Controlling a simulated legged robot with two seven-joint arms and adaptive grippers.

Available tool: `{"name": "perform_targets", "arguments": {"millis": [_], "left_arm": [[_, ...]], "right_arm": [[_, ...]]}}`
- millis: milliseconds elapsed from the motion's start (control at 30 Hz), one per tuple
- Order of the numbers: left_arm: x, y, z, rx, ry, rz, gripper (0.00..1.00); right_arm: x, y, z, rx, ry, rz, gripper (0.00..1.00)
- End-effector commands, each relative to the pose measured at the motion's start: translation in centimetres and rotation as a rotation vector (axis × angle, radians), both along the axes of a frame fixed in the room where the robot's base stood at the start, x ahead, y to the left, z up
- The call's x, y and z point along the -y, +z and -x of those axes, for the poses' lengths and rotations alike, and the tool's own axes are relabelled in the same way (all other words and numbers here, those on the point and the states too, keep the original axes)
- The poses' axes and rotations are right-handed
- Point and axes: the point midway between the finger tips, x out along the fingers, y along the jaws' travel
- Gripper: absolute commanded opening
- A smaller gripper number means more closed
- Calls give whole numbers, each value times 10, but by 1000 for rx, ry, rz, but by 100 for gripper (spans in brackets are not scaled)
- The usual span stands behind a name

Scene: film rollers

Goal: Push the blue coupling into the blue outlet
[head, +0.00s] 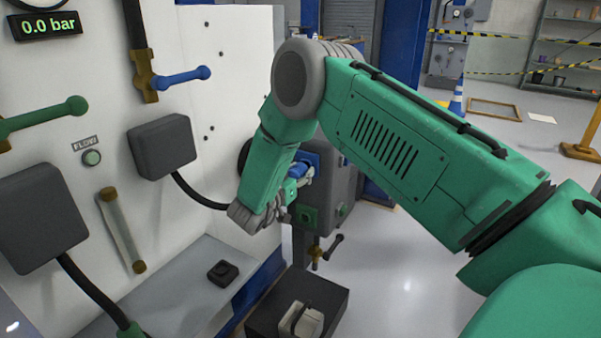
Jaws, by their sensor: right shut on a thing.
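My right arm reaches in from the right and bends down at its grey elbow. My right gripper (289,192) is shut, partly hidden behind my own green forearm and grey wrist. It is shut on the blue coupling (299,172), of which only a small part shows. The blue outlet (310,158) is a blue square on the face of a grey box, right behind the coupling. The coupling is at the outlet, but I cannot tell how deep it sits. My left gripper is not in view.
A green outlet (306,217) sits below the blue one on the grey box (343,185). The white panel (225,85) carries a blue-handled valve (180,78), a green-handled valve (45,117) and dark boxes with hoses. A black crate (329,293) stands below. Open floor lies right.

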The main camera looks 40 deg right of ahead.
Motion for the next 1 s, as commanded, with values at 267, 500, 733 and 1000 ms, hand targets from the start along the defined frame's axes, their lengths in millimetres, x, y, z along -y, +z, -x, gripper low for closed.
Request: {"name": "perform_targets", "arguments": {"millis": [267,500,733,1000], "left_arm": [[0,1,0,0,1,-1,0],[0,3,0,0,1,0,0],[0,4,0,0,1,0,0],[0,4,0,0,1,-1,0]], "right_arm": [[3,1,-1,4,-7,-1,0],[4,-2,1,2,-7,-6,0],[2,-4,2,1,-6,-10,0],[3,-3,2,2,-5,-10,0]]}}
